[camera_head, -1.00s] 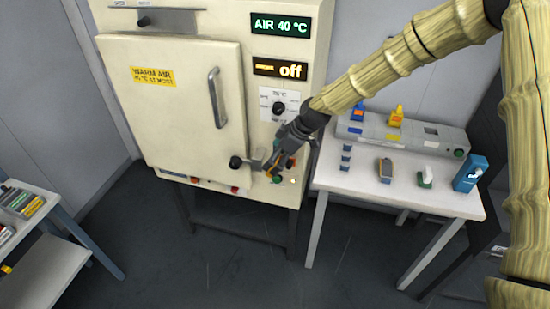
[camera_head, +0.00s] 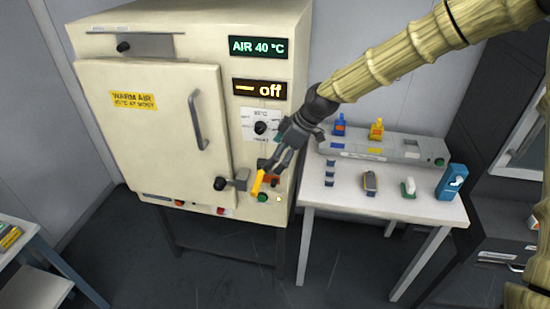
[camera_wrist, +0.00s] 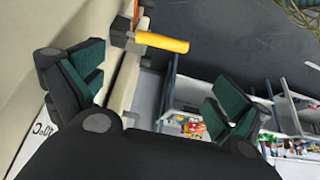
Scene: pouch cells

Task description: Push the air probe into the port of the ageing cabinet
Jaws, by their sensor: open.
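The cream ageing cabinet (camera_head: 180,120) stands at the left with its door shut. A yellow handle, seemingly the air probe (camera_head: 257,183), juts from the lower right of its front, beside a dark and orange fitting (camera_head: 268,172). How deep it sits, and the port itself, I cannot tell. My gripper (camera_head: 281,160) is open and empty, just above and right of the handle. Its spread green-padded fingers (camera_wrist: 155,75) show in the wrist view.
The door latch with a black knob (camera_head: 220,184) is close left of the probe. A white table (camera_head: 385,205) with a grey rack and small items stands at right. Floor in front is clear.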

